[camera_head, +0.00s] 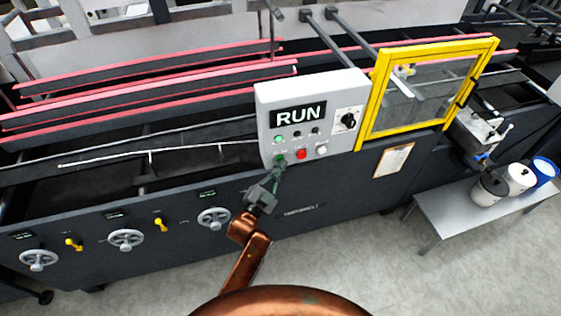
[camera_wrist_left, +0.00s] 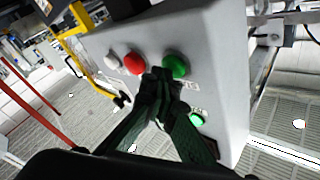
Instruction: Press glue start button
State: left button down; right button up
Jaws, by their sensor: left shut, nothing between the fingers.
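The light grey control panel (camera_head: 262,110) stands on the machine's front, with a display reading RUN (camera_head: 298,114). Its lower row has a green button (camera_head: 281,158), a red button (camera_head: 301,154) and a white button (camera_head: 321,149). The small labels are too small to read. My left gripper (camera_head: 279,165) is shut and empty, with its tips at the green button in the head view. In the left wrist view the tips (camera_wrist_left: 160,76) are close to the panel, between the red button (camera_wrist_left: 134,64) and the green button (camera_wrist_left: 175,66). I cannot tell whether they touch. My right gripper is out of view.
A lit green lamp (camera_head: 278,139) and a black rotary knob (camera_head: 348,121) are also on the panel. A yellow-framed guard (camera_head: 375,100) stands to its right. Handwheels (camera_head: 214,218) line the machine front below. A low table (camera_head: 440,208) holds buckets at the right.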

pick_arm(q)
jog(key=shift+s+d+p, duration=0.25)
jog(key=shift+s+p, duration=0.25)
jog(key=shift+s, duration=0.4)
jog(key=s, duration=0.1)
jog(key=s+d+p, duration=0.1)
jog(key=s, duration=0.1)
jog(key=s+p, duration=0.1)
jog(key=shift+s+d, duration=0.3)
jog(key=shift+s, duration=0.05)
dwell(0.6)
